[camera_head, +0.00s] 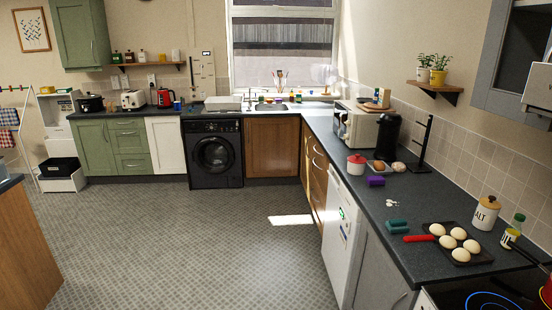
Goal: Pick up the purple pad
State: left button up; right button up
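A small purple block-like object, which looks like the purple pad (376,181), lies on the dark right-hand counter (420,205). It sits close to the counter's front edge, just in front of a red pot with a light lid (356,165). Nothing covers it. It is small in the picture, so its exact form is hard to tell. Neither of my grippers shows in the head view.
The tiled floor (210,240) is clear.

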aim_at(371, 181)
jog(key=i, duration=0.8)
jog(key=i+j+z, duration=0.1)
jog(key=i, duration=0.75)
jog(key=i+j, duration=0.15)
jog(key=i, duration=0.65)
